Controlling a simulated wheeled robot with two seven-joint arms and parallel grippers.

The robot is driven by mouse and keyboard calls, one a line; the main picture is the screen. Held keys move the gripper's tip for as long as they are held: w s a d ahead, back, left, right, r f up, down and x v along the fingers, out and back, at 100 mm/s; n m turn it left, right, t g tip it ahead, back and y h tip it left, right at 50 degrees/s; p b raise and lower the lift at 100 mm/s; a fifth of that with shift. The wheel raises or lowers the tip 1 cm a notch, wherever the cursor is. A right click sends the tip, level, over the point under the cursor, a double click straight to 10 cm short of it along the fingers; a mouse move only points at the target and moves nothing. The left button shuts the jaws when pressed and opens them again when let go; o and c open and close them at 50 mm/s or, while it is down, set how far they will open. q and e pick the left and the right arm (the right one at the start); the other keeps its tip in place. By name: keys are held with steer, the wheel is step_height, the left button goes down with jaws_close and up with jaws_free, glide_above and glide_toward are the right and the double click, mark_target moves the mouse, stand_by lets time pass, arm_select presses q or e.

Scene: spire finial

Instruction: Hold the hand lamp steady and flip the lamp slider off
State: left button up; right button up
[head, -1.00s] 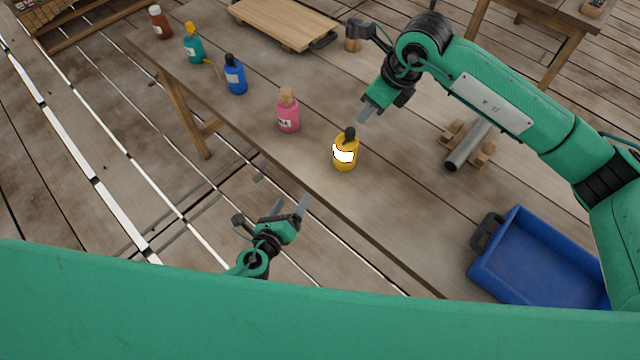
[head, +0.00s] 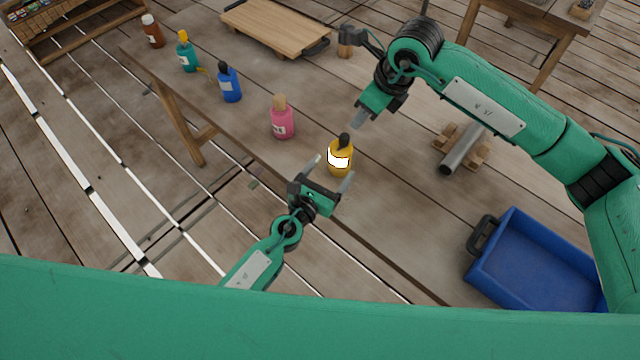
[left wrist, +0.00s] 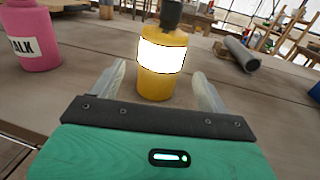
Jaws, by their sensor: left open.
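The hand lamp (head: 340,163) is a yellow cylinder with a glowing white band and a dark top. It stands upright near the table's front edge. In the left wrist view the lamp (left wrist: 162,75) is centred between and just beyond the fingertips. My left gripper (head: 330,173) is open, its two fingers pointing at the lamp from the front edge side, holding nothing. My right gripper (head: 358,118) hangs above the table behind the lamp, apart from it; its finger gap is not clear. I cannot make out the lamp's slider.
A pink bottle (head: 282,122) stands left of the lamp, with blue (head: 230,85), teal (head: 188,57) and brown (head: 152,32) bottles farther left. A grey pipe (head: 462,150) on wooden blocks and a blue tray (head: 540,260) are to the right. A wooden board (head: 275,27) lies behind.

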mark_target(344, 152)
arm_select(q)
steer(key=x, duration=0.7)
